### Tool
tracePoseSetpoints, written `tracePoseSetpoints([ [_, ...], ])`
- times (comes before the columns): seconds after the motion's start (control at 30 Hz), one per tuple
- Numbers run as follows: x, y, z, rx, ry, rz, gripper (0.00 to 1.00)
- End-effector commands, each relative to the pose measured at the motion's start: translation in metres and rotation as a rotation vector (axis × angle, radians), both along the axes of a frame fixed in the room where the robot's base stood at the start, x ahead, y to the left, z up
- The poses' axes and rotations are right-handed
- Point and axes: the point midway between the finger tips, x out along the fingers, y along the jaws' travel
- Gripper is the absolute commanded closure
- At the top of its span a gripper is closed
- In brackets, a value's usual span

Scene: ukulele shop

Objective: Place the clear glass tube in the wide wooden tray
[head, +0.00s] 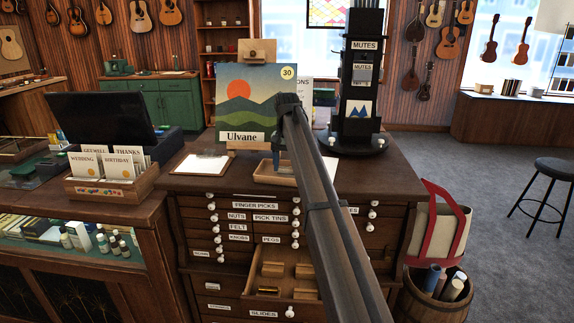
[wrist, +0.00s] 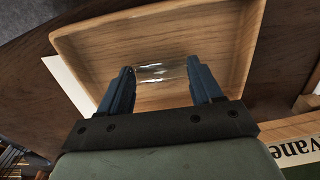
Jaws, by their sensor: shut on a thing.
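The clear glass tube (wrist: 160,72) shows in the wrist view, lying crosswise between the two fingertips of my gripper (wrist: 163,80). My gripper is shut on it. Behind it in that view is the wide wooden tray (wrist: 247,45), with the tube over the tray's floor. I cannot tell whether the tube touches the tray floor. In the head view the tray (head: 259,172) sits on top of the drawer cabinet, partly hidden by my arm. My gripper (head: 275,165) is low over the tray there, and the tube cannot be made out.
A clipboard (head: 202,163) lies left of the tray. The Ulvane picture (head: 255,103) stands behind it on an easel. A black mutes tower (head: 359,100) stands to the right. Below, an open drawer (head: 270,265) labelled slides sticks out of the cabinet.

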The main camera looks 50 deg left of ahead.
Motion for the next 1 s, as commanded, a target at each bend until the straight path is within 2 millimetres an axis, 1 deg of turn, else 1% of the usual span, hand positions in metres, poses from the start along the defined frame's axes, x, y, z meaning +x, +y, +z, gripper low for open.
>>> tracePoseSetpoints([
  [0.17,0.000,0.000,-0.004,0.000,0.000,0.000,0.64],
  [0.2,0.000,0.000,-0.003,0.000,0.000,0.000,0.32],
  [0.43,0.000,0.000,-0.003,0.000,0.000,0.000,0.10],
  [0.67,0.000,0.000,-0.002,0.000,0.000,0.000,0.10],
  [0.77,0.000,0.000,0.001,0.000,0.000,0.000,0.10],
  [0.87,0.001,0.001,0.011,0.001,-0.001,0.000,0.10],
  [1.0,0.001,0.001,0.035,0.002,-0.001,0.000,0.10],
])
